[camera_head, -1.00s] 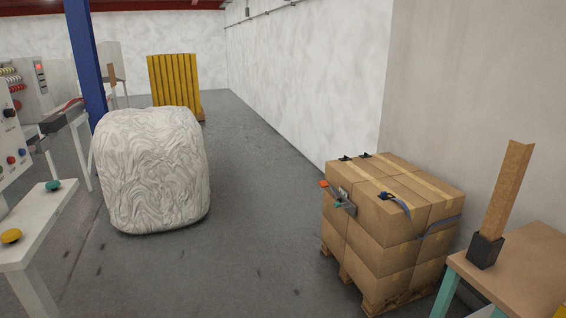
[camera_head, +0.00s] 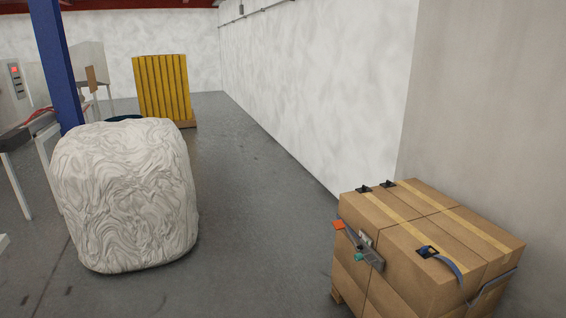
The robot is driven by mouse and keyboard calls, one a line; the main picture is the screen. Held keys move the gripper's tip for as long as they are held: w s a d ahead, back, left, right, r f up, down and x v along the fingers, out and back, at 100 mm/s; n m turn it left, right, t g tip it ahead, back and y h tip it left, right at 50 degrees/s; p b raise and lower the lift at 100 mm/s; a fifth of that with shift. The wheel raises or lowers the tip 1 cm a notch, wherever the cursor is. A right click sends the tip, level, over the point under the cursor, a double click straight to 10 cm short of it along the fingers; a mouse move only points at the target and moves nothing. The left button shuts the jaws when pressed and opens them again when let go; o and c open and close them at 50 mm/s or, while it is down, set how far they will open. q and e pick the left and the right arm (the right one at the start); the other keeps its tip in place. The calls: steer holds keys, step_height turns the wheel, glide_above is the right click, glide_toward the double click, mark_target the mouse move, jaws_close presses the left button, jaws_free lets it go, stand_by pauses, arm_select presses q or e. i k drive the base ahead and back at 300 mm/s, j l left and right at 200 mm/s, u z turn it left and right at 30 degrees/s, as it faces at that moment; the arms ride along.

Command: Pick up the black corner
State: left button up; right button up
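Small black corner pieces sit on top of the stacked cardboard boxes (camera_head: 405,285) at the lower right. One black corner (camera_head: 363,189) and another black corner (camera_head: 388,183) lie at the far top edge. A third black corner (camera_head: 427,252) lies nearer, with a grey-blue strap (camera_head: 450,269) running from it over the boxes. A grey tool (camera_head: 362,250) with orange and teal ends is at the left side of the stack. Neither of my grippers is in view.
A large white wrapped bale (camera_head: 125,200) stands at left. A yellow slatted stack (camera_head: 163,88) is farther back. A blue post (camera_head: 52,65) and machinery are at far left. Grey floor (camera_head: 255,220) between bale and boxes is clear; a white wall (camera_head: 300,90) borders it.

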mark_target(363, 189)
steer(key=i+z, duration=0.25)
steer(key=i, duration=0.15)
steer(key=i+j+z, duration=0.5)
steer(key=i, duration=0.2)
steer(key=i+j+z, duration=0.2)
steer(key=i+z, duration=0.25)
steer(key=i+j+z, duration=0.15)
steer(key=j+z, duration=0.15)
steer(key=z, duration=0.2)
